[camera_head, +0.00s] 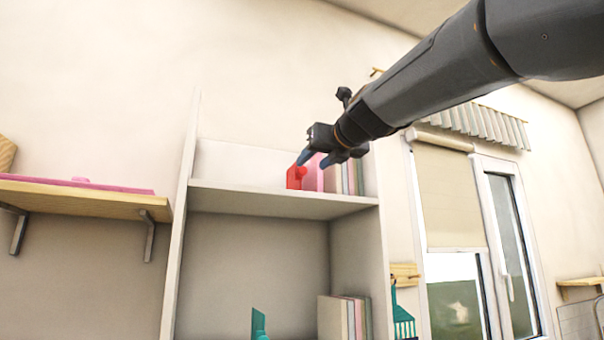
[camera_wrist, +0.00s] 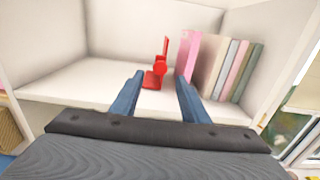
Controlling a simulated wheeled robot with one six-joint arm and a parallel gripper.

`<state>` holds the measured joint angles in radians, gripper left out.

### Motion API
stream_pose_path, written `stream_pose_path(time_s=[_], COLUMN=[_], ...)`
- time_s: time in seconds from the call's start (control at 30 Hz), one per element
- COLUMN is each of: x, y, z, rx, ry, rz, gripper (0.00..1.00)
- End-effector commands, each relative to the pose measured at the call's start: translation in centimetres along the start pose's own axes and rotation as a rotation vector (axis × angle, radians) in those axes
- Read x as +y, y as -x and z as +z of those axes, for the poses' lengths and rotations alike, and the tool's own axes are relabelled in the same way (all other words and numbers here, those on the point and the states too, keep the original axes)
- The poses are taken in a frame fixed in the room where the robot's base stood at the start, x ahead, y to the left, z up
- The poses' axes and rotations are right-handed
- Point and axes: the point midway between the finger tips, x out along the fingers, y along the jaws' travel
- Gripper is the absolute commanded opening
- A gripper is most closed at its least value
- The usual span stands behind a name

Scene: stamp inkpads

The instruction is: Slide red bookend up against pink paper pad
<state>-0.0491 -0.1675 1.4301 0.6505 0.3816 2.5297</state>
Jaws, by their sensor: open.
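The red bookend (camera_head: 295,177) stands upright on the upper shelf of the white bookcase. In the wrist view the red bookend (camera_wrist: 158,70) shows with its base on the shelf and a round knob on its front. The pink paper pad (camera_wrist: 187,54) stands to its right as the first of the upright row; it also shows in the head view (camera_head: 314,172). A small gap seems to lie between bookend and pad. My gripper (camera_wrist: 160,90) is open and empty, its two blue fingers spread in front of the bookend. In the head view my gripper (camera_head: 318,158) partly hides the row.
Several upright books (camera_wrist: 228,68) stand right of the pink pad, near the bookcase's right wall. The shelf (camera_wrist: 75,82) is clear left of the bookend. A lower compartment holds more books (camera_head: 345,318) and a teal bookend (camera_head: 258,325). A wooden wall shelf (camera_head: 90,193) is at left.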

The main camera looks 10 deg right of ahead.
Motion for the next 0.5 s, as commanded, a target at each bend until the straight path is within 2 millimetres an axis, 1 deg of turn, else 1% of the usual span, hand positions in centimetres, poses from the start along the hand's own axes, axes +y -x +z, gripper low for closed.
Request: stream_pose_path(time_s=[0.03,0.2,0.33,0.5], x=[0.0,0.1,0.0,0.0], y=[-0.9,-3.5,-4.9,-5.7], z=[0.0,0.1,0.1,0.1], rx=[0.002,0.001,0.000,-0.001], ry=[0.000,0.001,0.002,0.003], rz=[0.001,0.001,0.000,0.000], gripper=[0.41,0.41,0.41,0.41])
